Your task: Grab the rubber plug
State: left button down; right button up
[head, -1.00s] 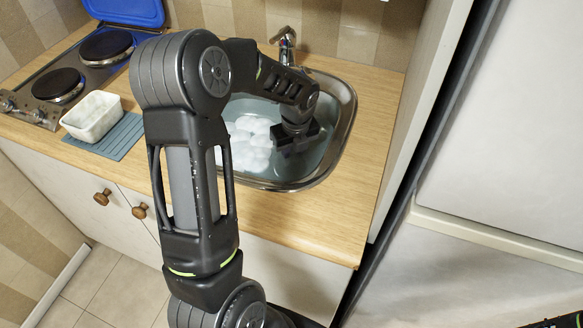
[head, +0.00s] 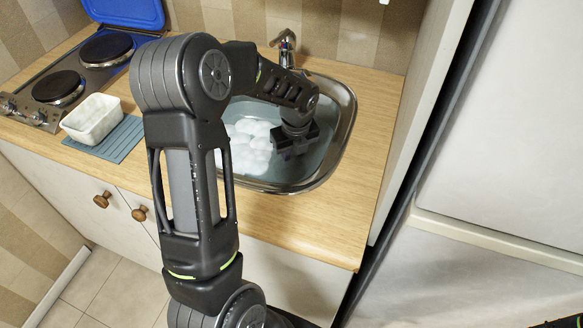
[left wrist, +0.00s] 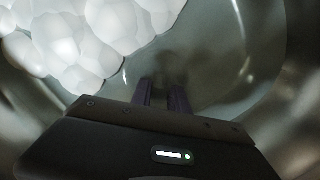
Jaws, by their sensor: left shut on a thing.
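The sink (head: 341,140) holds cloudy water with white foam (head: 246,148) on its left part. My left gripper (head: 293,150) reaches down into the sink at the right of the foam. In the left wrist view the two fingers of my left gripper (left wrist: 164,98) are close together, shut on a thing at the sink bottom. A dim dark shape, taken to be the rubber plug (left wrist: 165,76), shows just past the fingertips; its outline is blurred by the water. In the head view the plug is hidden.
A chrome tap (head: 286,46) stands behind the sink. A hob (head: 76,72) with its blue lid (head: 125,12) raised is at the left. A white tub (head: 92,119) sits on a blue ribbed mat (head: 122,141). A tall white cabinet stands close on the right.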

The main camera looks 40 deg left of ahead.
aim_at(292, 162)
pick_arm(q)
jog(key=shift+r, duration=0.1)
notch_tip(292, 162, up, 18)
dwell(0.6)
jog(key=shift+p, duration=0.4)
